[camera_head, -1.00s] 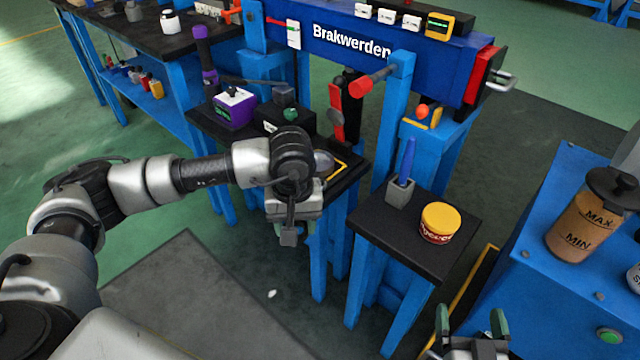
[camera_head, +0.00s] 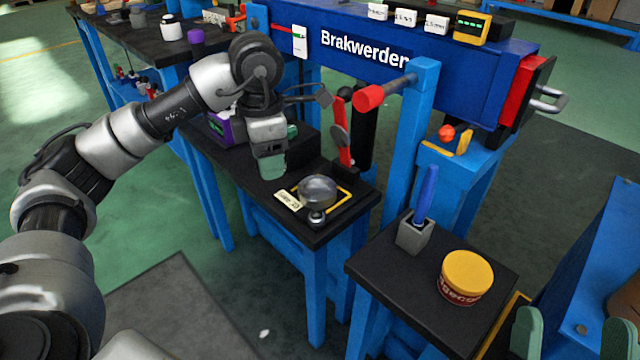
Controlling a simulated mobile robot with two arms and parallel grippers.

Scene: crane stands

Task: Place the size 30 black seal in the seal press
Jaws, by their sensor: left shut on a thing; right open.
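My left gripper (camera_head: 270,166) points down above the black bench (camera_head: 240,185), left of a round glassy dish (camera_head: 318,191). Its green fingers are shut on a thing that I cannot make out. No black seal can be told apart in this view. I cannot tell for certain which device is the seal press. A purple box (camera_head: 219,127) behind the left gripper is partly hidden by it. My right gripper (camera_head: 572,338) is at the lower right edge, fingers apart and empty, cut off by the frame.
The dish sits by yellow corner marks, with a small metal ring (camera_head: 317,217) and a label (camera_head: 289,201) in front. A red-ended bar (camera_head: 369,97) juts out nearby. A yellow-lidded tub (camera_head: 466,277) and a grey holder with a blue stick (camera_head: 415,233) stand on the right table.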

